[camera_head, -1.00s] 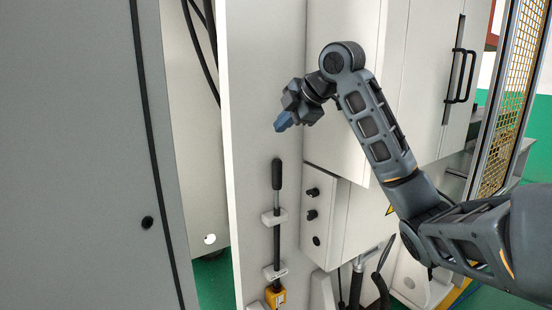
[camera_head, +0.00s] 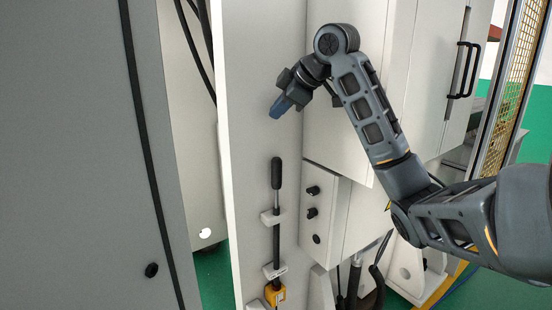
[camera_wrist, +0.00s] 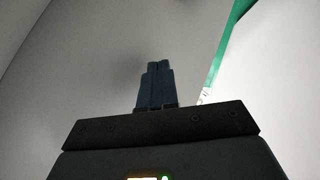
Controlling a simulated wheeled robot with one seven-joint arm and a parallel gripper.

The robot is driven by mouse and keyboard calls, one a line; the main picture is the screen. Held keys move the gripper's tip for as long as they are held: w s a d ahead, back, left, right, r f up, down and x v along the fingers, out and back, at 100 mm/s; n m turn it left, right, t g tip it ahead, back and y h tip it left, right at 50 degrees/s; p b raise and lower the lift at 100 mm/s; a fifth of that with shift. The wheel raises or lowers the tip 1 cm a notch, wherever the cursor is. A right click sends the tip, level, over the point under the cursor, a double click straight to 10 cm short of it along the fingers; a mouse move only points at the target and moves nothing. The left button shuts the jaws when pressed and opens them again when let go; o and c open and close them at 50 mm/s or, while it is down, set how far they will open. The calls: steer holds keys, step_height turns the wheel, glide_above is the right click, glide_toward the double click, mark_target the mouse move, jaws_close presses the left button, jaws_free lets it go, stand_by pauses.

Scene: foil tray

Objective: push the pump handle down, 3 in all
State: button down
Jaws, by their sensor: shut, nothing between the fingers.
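The pump handle is a black grip (camera_head: 276,174) on top of a dark upright rod, seen in the head view. The rod runs down through two pale brackets on a light panel to a yellow block (camera_head: 274,294) at the bottom. My gripper (camera_head: 278,109) is shut and empty. Its blue fingers point down and to the left, above the grip and clear of it. In the wrist view my shut fingers (camera_wrist: 155,85) show against a plain grey surface. The handle cannot be made out there.
A pale control box (camera_head: 325,215) with several black knobs stands right of the rod. A large grey panel (camera_head: 75,150) fills the left side. A cabinet with a black handle (camera_head: 464,70) is at upper right. Dark hoses (camera_head: 357,285) hang at lower right.

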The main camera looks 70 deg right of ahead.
mark_target(279, 159)
step_height(279, 159, down, 9)
steer(key=b, duration=0.6)
steer(key=shift+r+b, duration=0.1)
steer(key=shift+b, duration=0.2)
stand_by(1.8)
steer(key=shift+f, duration=0.4)
